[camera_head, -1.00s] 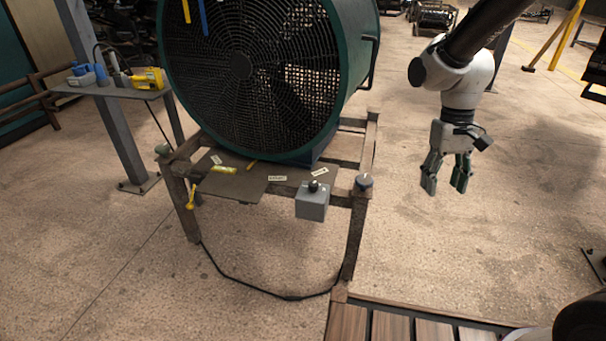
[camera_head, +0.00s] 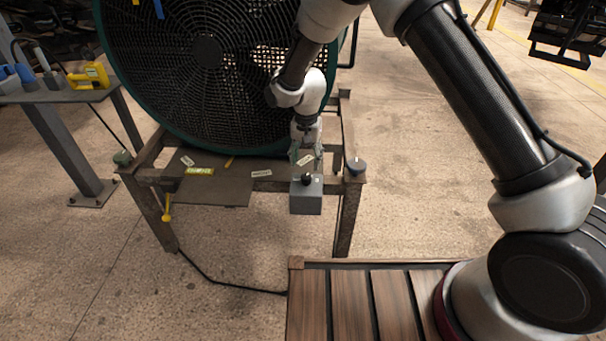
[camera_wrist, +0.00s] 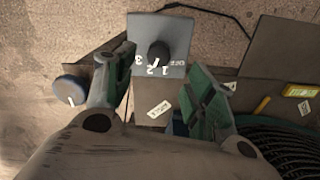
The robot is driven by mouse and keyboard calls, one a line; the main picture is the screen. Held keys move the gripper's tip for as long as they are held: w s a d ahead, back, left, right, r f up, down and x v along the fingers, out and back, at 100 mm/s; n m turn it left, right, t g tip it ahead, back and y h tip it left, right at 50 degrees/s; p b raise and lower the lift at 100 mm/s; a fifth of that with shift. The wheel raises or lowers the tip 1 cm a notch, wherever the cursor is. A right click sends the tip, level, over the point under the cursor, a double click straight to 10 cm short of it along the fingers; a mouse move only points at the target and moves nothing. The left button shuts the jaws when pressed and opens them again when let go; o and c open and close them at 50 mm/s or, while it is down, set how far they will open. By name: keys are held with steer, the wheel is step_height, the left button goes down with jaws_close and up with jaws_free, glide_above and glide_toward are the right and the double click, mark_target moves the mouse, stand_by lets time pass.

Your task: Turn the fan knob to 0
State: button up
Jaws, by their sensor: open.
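The fan knob (camera_head: 307,179) is a small black knob on top of a grey box at the front of the fan stand. In the wrist view the knob (camera_wrist: 159,52) shows near the top centre, on the box's face (camera_wrist: 172,30) marked OFF, 1, 2 and 3. A pale mark lies at the knob's near side, by 1 and 2; its exact setting is hard to tell. My gripper (camera_head: 304,160) is just behind the box. In the wrist view my gripper (camera_wrist: 157,72) is open and empty, its green-padded fingers to either side of the knob, apparently not touching it.
The large green fan (camera_head: 200,75) stands close behind my gripper. A round blue-grey cap (camera_head: 355,166) sits on the stand's right post, near one finger in the wrist view. A side table (camera_head: 60,97) with tools is at left.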

mark_target(307, 176)
step_height(307, 176, down, 7)
steer(key=shift+f, duration=0.1)
steer(key=shift+d, duration=0.1)
steer(key=c, duration=1.1)
